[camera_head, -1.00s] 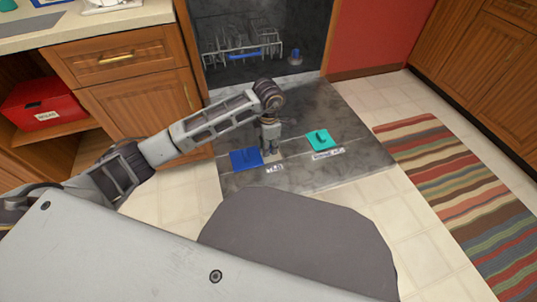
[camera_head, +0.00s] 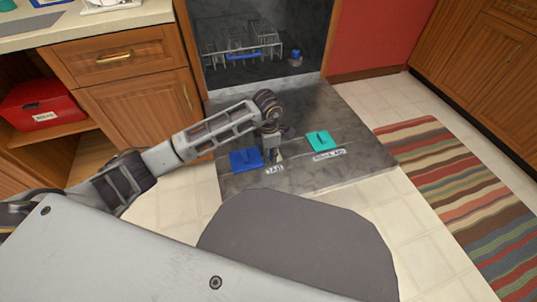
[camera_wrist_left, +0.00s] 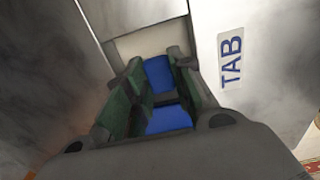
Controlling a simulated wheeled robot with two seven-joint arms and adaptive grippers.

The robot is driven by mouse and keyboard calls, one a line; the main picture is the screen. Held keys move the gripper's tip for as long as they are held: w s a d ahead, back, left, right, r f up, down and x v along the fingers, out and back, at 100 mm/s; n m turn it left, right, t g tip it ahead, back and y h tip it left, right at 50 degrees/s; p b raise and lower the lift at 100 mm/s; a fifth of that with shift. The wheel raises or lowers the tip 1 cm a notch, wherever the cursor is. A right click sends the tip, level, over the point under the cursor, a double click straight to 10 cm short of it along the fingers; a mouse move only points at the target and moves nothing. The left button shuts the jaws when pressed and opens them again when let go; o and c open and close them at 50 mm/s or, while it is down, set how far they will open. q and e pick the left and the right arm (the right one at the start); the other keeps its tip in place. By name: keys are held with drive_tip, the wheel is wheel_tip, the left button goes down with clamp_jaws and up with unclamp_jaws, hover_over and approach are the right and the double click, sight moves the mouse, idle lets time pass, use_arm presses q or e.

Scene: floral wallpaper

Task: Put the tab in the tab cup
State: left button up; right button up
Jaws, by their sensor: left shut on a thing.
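The tab, blue with a dark band across it, shows between the fingers of my left gripper (camera_wrist_left: 157,85) in the left wrist view; its upper blue part (camera_wrist_left: 157,72) is clear. The left gripper (camera_head: 274,154) is shut on it, pointing down low over the dishwasher door in the head view. A pale recess (camera_wrist_left: 150,42), apparently the tab cup, lies just beyond the fingertips, beside the TAB label (camera_wrist_left: 231,58). The blue lid (camera_head: 245,160) is left of the gripper. Whether the tab touches the cup is hidden. My right gripper is not in view.
The open dishwasher door (camera_head: 350,165) lies flat, with a teal lid (camera_head: 320,140) and rinse aid label (camera_head: 328,155) to the right. The dish rack (camera_head: 240,50) is behind. A striped rug (camera_head: 460,190) and wooden cabinets (camera_head: 480,60) flank the right.

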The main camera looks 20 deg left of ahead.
use_arm(q)
drive_tip(key=shift+f, duration=0.1)
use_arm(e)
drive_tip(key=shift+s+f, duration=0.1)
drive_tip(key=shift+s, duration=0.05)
use_arm(q)
drive_tip(key=o, duration=0.5)
drive_tip(key=shift+r+p, duration=0.3)
drive_tip(key=shift+r, duration=0.5)
drive_tip(key=shift+r+p, duration=1.95)
drive_tip(key=shift+r, duration=3.4)
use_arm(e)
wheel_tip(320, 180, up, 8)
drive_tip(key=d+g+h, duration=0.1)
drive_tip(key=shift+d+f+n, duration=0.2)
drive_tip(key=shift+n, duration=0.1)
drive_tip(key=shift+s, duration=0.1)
